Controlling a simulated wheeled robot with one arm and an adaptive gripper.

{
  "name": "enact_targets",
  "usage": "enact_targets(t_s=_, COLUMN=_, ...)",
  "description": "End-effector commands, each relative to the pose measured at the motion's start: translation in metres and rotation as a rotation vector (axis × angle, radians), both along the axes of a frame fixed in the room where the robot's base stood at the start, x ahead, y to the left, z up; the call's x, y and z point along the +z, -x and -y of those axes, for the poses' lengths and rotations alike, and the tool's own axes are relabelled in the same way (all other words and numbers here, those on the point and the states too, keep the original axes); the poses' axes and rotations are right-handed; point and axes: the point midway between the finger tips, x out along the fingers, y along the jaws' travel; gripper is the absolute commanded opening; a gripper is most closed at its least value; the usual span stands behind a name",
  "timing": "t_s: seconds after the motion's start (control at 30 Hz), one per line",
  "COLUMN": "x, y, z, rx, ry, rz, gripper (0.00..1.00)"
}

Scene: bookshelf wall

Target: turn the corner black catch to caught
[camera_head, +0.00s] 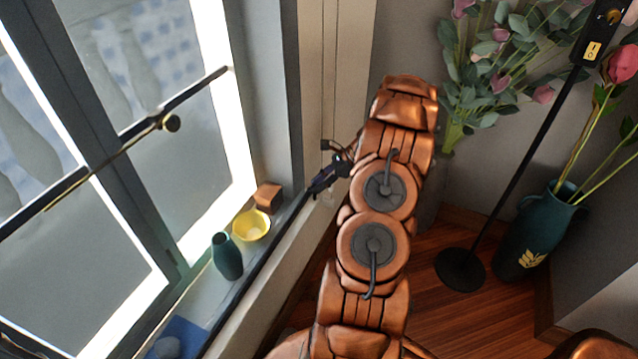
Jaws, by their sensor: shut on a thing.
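My gripper (322,182) is at the corner where the window sill meets the wall, left of my copper-coloured arm. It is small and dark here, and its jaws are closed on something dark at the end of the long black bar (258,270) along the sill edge. This is where the corner black catch seems to be. The catch is mostly hidden by the gripper and cannot be told apart from it clearly, so its turn does not show.
On the sill stand a wooden block (268,196), a yellow bowl (251,225) and a teal vase (227,257). At right are a lamp base (461,270) and a flower vase (540,232).

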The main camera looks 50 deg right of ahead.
Motion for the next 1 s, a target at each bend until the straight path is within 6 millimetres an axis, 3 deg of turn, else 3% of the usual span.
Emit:
enact_targets(t_s=0.4, x=-0.002, y=-0.0019, z=-0.0029, rx=0.198, ry=-0.008, rz=-0.006, gripper=0.0)
enact_targets(t_s=0.83, x=-0.0033, y=-0.0007, z=-0.0033, rx=0.219, ry=-0.01, rz=-0.01, gripper=0.0)
enact_targets(t_s=0.87, x=-0.0034, y=-0.0006, z=-0.0034, rx=0.219, ry=-0.01, rz=-0.01, gripper=0.26)
enact_targets(t_s=1.0, x=-0.0031, y=-0.0008, z=-0.0025, rx=0.217, ry=-0.009, rz=-0.008, gripper=0.4)
